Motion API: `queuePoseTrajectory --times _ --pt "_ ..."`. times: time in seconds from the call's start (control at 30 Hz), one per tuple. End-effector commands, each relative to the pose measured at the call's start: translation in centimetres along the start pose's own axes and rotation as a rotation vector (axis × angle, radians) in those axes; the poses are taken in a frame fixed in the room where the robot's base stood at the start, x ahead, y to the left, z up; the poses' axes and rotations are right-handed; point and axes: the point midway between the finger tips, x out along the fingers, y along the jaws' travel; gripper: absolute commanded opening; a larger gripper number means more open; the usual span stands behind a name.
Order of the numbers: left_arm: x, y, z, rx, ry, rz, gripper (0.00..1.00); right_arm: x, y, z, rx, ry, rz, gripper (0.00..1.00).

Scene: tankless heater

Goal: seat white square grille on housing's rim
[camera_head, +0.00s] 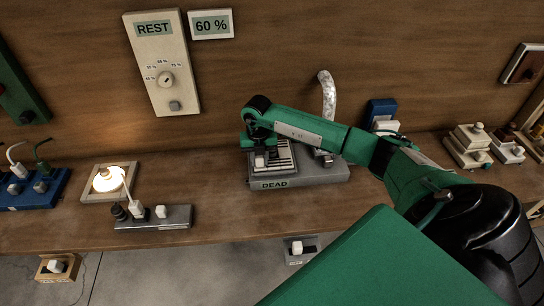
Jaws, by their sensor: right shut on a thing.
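The white square grille (286,162), with dark slots, is at the left part of the grey housing (325,175), which carries a "DEAD" label. My right gripper (260,160) comes down over the grille's left side and is shut on it. The gripper and wrist hide part of the grille and the rim under it. I cannot tell whether the grille lies flat on the rim or is slightly above it. My left gripper is not in view.
A silvery duct (327,95) rises behind the housing. A lit lamp (108,179) and a grey power strip (153,218) stand to the left. A blue box (381,110) and cream stacked boxes (467,145) are to the right. The bench between power strip and housing is clear.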

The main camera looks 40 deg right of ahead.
Motion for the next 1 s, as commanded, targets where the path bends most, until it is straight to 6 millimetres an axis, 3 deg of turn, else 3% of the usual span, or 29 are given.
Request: queuePoseTrajectory --times 0.97,1.0 --pt "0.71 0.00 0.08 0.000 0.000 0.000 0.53 0.97 0.00 0.01 0.000 0.000 0.000 0.00" --pt "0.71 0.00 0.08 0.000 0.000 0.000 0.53 0.97 0.00 0.01 0.000 0.000 0.000 0.33"
